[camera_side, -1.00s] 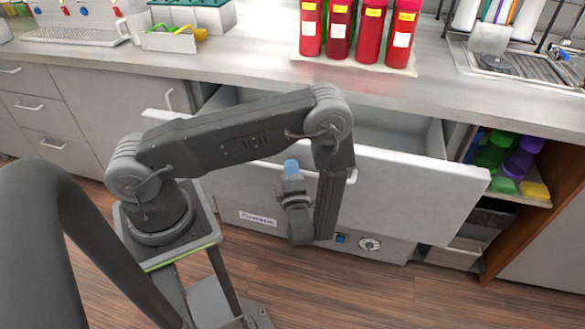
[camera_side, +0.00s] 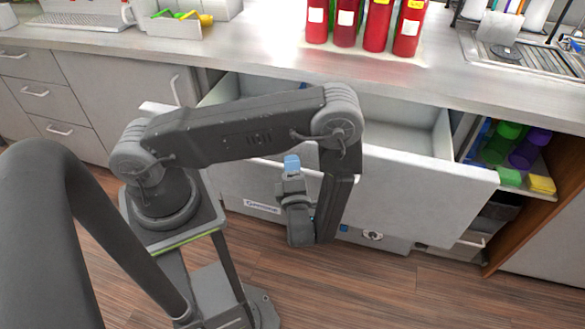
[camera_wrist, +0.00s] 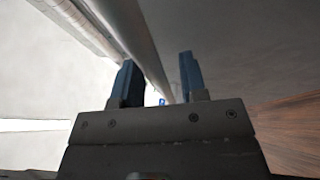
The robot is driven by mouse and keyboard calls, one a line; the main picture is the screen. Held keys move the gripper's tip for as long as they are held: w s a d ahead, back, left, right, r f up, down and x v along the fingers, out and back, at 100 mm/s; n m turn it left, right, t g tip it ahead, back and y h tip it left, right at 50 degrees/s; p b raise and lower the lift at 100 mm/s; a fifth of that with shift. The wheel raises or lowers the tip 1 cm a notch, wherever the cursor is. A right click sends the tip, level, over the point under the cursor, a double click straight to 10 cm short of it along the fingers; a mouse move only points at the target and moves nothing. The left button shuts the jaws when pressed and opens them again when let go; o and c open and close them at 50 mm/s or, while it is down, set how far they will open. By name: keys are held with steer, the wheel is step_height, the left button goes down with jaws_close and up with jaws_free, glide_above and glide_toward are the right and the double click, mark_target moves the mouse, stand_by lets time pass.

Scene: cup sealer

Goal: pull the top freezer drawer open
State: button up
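The top freezer drawer stands open, with its pale front panel (camera_side: 420,195) well out from the counter and its grey inside (camera_side: 405,115) showing. My gripper (camera_side: 292,165) is at the middle of the panel, its blue fingertips pointing up in the side view. In the wrist view my gripper (camera_wrist: 157,80) has its two blue fingers apart, with a long pale bar or edge (camera_wrist: 138,38) running between them. The bar lies near the left finger, and a gap shows beside the right finger. Contact cannot be told. My arm hides part of the panel.
Red bottles (camera_side: 377,25) stand on the counter (camera_side: 265,55) above the drawer. An open shelf with green and purple cups (camera_side: 530,150) is at the right. Closed drawers (camera_side: 45,92) are at the left. Wooden floor (camera_side: 340,285) is clear in front.

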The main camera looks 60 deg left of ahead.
steer(key=shift+d, duration=0.1)
steer(key=v, duration=1.3)
steer(key=shift+s+d, duration=0.2)
steer(key=shift+d, duration=0.05)
